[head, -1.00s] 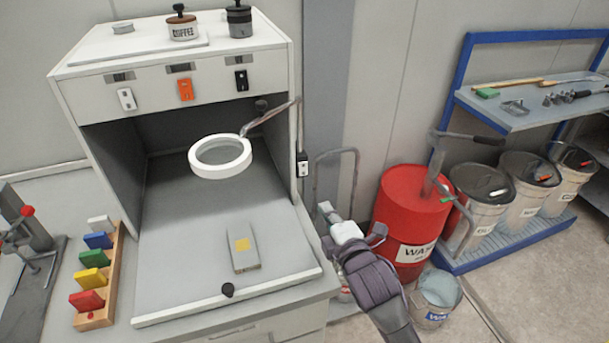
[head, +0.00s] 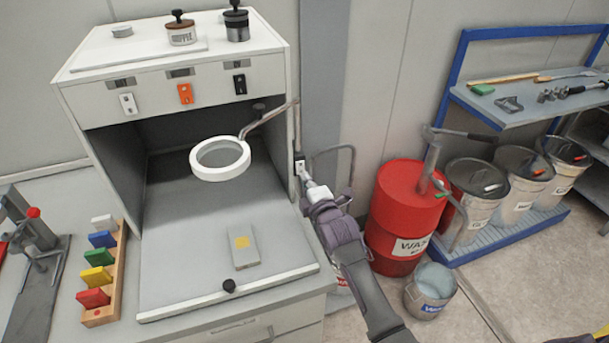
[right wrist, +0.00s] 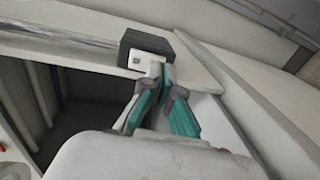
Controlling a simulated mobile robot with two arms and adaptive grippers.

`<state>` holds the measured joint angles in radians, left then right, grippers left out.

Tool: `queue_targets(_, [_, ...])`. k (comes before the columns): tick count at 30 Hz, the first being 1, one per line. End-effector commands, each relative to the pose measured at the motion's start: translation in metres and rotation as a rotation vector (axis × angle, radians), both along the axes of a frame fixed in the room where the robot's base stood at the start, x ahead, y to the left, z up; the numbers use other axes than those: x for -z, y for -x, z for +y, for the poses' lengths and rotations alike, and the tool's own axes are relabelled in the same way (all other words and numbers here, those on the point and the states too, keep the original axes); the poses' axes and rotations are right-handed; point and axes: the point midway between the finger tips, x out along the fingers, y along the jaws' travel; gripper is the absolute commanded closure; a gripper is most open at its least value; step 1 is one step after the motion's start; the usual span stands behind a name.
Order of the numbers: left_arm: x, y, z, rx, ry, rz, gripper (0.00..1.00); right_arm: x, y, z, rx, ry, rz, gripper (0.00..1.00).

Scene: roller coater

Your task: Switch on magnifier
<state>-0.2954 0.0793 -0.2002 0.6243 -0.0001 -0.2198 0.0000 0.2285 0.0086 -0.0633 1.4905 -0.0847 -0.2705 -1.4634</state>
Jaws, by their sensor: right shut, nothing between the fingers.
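The magnifier (head: 220,174) is a white ring lens on a jointed grey arm (head: 270,117), hanging in the open front of the white cabinet. The arm joins the cabinet near its right edge. A small dark switch box with a white face (head: 300,168) sits on that right edge; it also shows large in the right wrist view (right wrist: 150,46), with a small dark spot on its white face. My right gripper (head: 307,184) is shut and empty, its tips at the lower part of this box. Whether they touch it I cannot tell. My left gripper is not in view.
A grey block with a yellow square (head: 244,250) lies on the cabinet floor. A wooden rack of coloured blocks (head: 117,285) stands left. A red drum (head: 400,225), a bucket (head: 430,290) and a blue-framed shelf (head: 452,90) stand right. Canisters stand on the cabinet top.

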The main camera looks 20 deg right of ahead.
Motion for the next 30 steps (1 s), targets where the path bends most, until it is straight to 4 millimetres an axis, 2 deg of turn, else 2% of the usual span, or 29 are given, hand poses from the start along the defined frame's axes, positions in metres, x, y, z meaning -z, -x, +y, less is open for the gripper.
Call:
queue_targets(6, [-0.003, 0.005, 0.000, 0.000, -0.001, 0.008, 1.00, 0.001, -0.012, 0.000, 0.000, 0.000, 0.000, 1.00])
queue_targets(17, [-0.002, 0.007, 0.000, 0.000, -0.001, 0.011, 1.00, 0.002, -0.013, 0.000, 0.000, 0.000, 0.000, 1.00])
queue_targets(22, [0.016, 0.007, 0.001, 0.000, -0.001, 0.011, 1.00, 0.010, -0.017, 0.000, 0.002, 0.000, -0.035, 1.00])
queue_targets(24, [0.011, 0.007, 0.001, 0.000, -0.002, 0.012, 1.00, 0.003, -0.017, 0.000, 0.002, -0.001, -0.041, 1.00])
queue_targets(30, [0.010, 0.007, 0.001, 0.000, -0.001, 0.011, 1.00, 0.003, -0.017, 0.000, 0.002, -0.001, -0.039, 1.00])
